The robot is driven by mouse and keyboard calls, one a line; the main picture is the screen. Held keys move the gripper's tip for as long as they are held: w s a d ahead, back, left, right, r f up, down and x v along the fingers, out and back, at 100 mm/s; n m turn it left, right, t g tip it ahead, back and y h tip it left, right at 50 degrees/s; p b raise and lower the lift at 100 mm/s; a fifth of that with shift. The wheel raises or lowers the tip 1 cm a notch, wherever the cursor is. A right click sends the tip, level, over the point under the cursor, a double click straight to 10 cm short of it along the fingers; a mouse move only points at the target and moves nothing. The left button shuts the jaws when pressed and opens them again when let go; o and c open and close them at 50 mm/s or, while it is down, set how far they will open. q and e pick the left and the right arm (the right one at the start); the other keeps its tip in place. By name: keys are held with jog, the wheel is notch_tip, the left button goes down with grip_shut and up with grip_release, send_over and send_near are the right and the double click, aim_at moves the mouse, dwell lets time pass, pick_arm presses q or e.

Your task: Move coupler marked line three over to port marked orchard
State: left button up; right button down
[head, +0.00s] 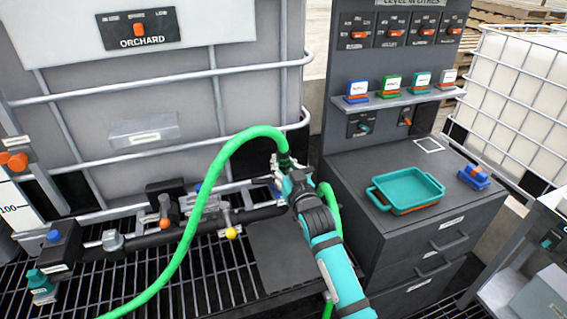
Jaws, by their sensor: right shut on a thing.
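A green hose (207,205) rises from the bottom left, arches over and comes down to a grey end fitting (283,160). My right gripper (287,176) is shut at this fitting, in front of the tote's lower right side. Its fingers and the arm hide much of the fitting, and I cannot read a line marking on it. The large tote behind bears an ORCHARD panel (138,29) at the top left. A dark manifold pipe (180,230) with several fittings runs below the tote. I cannot tell which port is marked orchard. My left gripper is not in view.
A dark cabinet (385,235) stands right of the arm, with a teal tray (407,187) and a blue item (474,177) on top. A second stretch of green hose (330,200) hangs beside my right arm. Black grating lies below.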

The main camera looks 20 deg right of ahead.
jog(key=shift+r, duration=0.1)
jog(key=c, duration=1)
grip_release()
jog(key=shift+s, duration=0.1)
jog(key=s, duration=1.2)
jog(key=shift+d, duration=0.15)
jog(key=shift+w, duration=0.1)
